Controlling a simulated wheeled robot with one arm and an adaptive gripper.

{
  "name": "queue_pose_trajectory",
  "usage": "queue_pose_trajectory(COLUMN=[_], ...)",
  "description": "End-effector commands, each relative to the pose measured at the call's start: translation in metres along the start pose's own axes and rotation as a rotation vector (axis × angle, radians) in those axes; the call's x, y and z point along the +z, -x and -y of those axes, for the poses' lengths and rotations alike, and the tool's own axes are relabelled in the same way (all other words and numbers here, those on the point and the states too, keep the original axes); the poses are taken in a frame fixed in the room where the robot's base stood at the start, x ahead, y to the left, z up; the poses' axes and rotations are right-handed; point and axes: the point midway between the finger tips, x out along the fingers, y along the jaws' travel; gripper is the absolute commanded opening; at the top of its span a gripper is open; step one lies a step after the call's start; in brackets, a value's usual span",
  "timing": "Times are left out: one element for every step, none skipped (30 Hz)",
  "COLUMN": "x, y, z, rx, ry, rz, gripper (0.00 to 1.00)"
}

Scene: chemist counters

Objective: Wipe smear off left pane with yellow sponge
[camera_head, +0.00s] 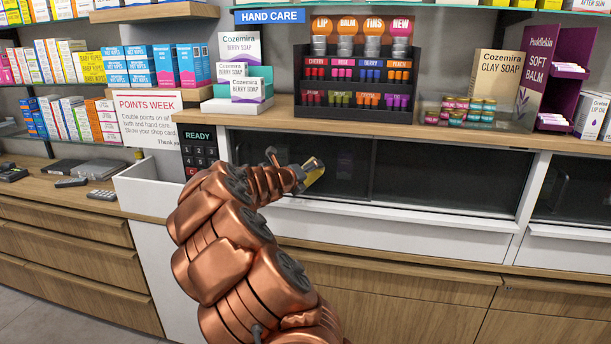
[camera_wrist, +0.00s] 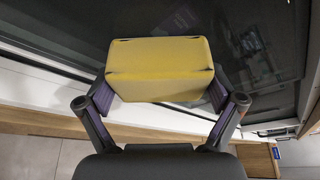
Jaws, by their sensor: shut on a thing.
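My gripper (camera_head: 306,180) is shut on the yellow sponge (camera_head: 316,175), in front of the dark glass below the counter top. In the wrist view the sponge (camera_wrist: 160,60) sits between the two fingers of my gripper (camera_wrist: 162,90), its broad face toward the camera. The left pane (camera_head: 270,144) is dark sliding glass, partly hidden by my arm. The sponge overlaps this pane in the picture; I cannot tell whether it touches the glass. Dark glass (camera_wrist: 60,25) also fills the background in the wrist view. I cannot make out a clear smear.
The right pane (camera_head: 450,175) adjoins it. A white ledge (camera_head: 400,225) runs below the glass. Above, the wooden counter top (camera_head: 270,110) carries a lip balm display (camera_head: 357,85) and soap boxes (camera_head: 240,80). A card terminal (camera_head: 198,150) stands at the left.

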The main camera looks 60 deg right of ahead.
Motion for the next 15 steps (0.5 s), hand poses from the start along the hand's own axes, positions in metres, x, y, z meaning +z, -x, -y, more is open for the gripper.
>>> queue_pose_trajectory(x=[-0.003, -0.005, -0.007, -0.009, -0.011, -0.013, -0.015, -0.016, -0.018, -0.020, -0.021, -0.022, -0.023, -0.023, -0.023], y=[-0.001, -0.002, -0.002, -0.003, -0.003, -0.004, -0.005, -0.005, -0.006, -0.006, -0.007, -0.007, -0.008, -0.008, -0.008], z=[0.003, 0.005, 0.007, 0.009, 0.010, 0.012, 0.014, 0.015, 0.017, 0.018, 0.020, 0.021, 0.021, 0.021, 0.022], rx=[-0.002, -0.002, -0.003, -0.003, -0.004, -0.004, -0.004, -0.005, -0.005, -0.004, -0.004, -0.003, -0.002, -0.001, -0.001], ry=[0.000, 0.000, 0.001, 0.001, 0.001, 0.001, 0.000, 0.000, -0.001, -0.001, -0.001, 0.000, 0.000, 0.000, 0.000], rz=[-0.001, -0.001, -0.002, -0.003, -0.003, -0.003, -0.003, -0.003, -0.004, -0.004, -0.004, -0.003, -0.003, -0.003, -0.003], gripper=[0.65, 0.65, 0.65, 0.65, 0.65, 0.65, 0.65, 0.65, 0.65, 0.65, 0.65, 0.65, 0.65, 0.65, 0.65])
